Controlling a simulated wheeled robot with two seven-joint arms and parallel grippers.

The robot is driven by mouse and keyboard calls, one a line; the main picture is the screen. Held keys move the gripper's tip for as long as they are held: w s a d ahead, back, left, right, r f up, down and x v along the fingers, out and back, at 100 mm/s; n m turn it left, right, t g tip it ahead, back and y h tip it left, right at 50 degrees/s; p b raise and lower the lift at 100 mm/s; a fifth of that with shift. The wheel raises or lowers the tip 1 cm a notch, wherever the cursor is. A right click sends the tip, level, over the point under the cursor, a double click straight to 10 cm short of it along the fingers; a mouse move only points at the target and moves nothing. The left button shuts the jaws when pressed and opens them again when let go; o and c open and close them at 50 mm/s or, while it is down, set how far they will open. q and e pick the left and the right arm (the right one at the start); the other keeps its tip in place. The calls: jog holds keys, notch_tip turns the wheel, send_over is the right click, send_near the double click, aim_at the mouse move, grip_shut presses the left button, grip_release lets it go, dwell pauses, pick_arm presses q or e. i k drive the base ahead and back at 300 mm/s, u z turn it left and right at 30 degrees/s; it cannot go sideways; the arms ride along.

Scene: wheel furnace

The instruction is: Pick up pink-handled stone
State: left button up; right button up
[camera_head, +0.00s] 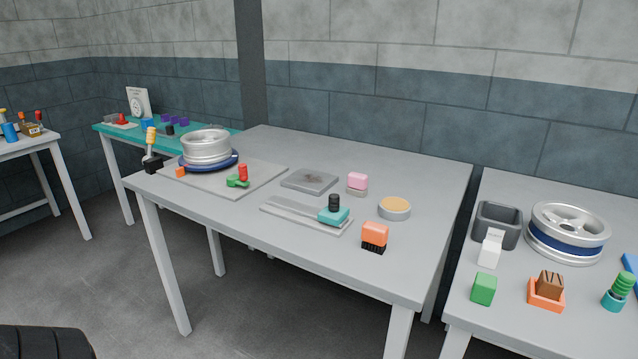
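The pink-handled stone (357,183) stands on the grey middle table, toward its back right. It has a pink block handle on top of a pale grey base. It sits between a flat grey plate on its left and a round tan-topped tin on its right, apart from both. Neither of my grippers shows in the head view, so nothing is seen holding the stone.
The middle table (300,146) also bears a flat plate (310,180), a round tin (395,208), an orange brush (374,237), a teal-and-black tool (334,212) and a wheel (206,147). A right table holds another wheel (567,232). The table's back right is clear.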

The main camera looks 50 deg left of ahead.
aim_at(357, 182)
jog(key=u, duration=1.25)
